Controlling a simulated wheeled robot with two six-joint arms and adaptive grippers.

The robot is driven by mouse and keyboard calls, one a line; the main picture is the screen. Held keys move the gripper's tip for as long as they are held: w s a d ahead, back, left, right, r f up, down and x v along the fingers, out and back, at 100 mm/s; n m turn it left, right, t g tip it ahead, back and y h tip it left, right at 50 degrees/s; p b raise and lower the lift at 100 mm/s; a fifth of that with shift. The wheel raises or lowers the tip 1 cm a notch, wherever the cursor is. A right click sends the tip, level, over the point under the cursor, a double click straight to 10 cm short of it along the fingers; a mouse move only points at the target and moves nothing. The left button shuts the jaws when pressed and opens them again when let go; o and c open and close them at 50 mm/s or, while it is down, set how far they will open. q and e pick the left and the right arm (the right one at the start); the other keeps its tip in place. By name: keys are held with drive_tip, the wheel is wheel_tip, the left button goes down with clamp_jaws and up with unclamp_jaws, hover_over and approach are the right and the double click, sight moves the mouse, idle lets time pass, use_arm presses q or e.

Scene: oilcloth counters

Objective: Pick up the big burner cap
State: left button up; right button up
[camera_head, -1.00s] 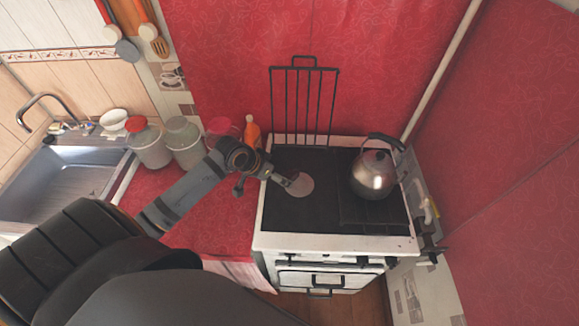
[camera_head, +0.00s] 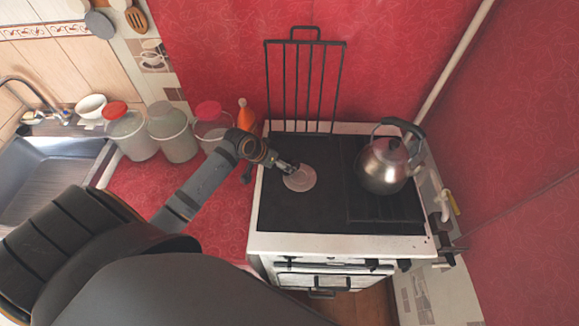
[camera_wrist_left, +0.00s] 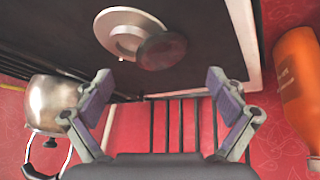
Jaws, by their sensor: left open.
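A dark round disc, which looks like the burner cap (camera_wrist_left: 162,50), lies against or over a pale ring-shaped burner (camera_wrist_left: 122,22) in the left wrist view. In the head view the pale burner (camera_head: 302,180) sits on the left of the black stove top, and I cannot make out the dark disc there beside my gripper. My left gripper (camera_head: 292,168) is at the burner's upper left edge in the head view. In the wrist view my left gripper (camera_wrist_left: 158,85) is open and empty, with the cap beyond and between its fingertips. My right gripper is not in view.
A steel kettle (camera_head: 382,168) stands on the stove's right side. A raised wire rack (camera_head: 305,88) is at the back. An orange bottle (camera_head: 246,115) and lidded jars (camera_head: 172,132) stand left of the stove. The stove top's front left (camera_head: 290,215) is clear.

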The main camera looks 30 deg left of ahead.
use_arm(q)
drive_tip(key=shift+w+d+f, duration=0.1)
drive_tip(key=shift+w+f, duration=0.2)
drive_tip(key=shift+f, duration=0.1)
drive_tip(key=shift+w+f, duration=0.15)
drive_tip(key=p+x, duration=0.1)
drive_tip(key=x, duration=0.2)
drive_tip(key=shift+w+f, duration=0.2)
drive_tip(key=shift+f, duration=0.15)
drive_tip(key=shift+w+d+f, duration=0.1)
drive_tip(key=shift+w+f, duration=0.15)
drive_tip(key=shift+f, duration=0.2)
drive_tip(key=shift+s, duration=0.1)
drive_tip(key=c, duration=1.4)
drive_tip(key=shift+o, duration=0.2)
drive_tip(key=shift+r, duration=0.1)
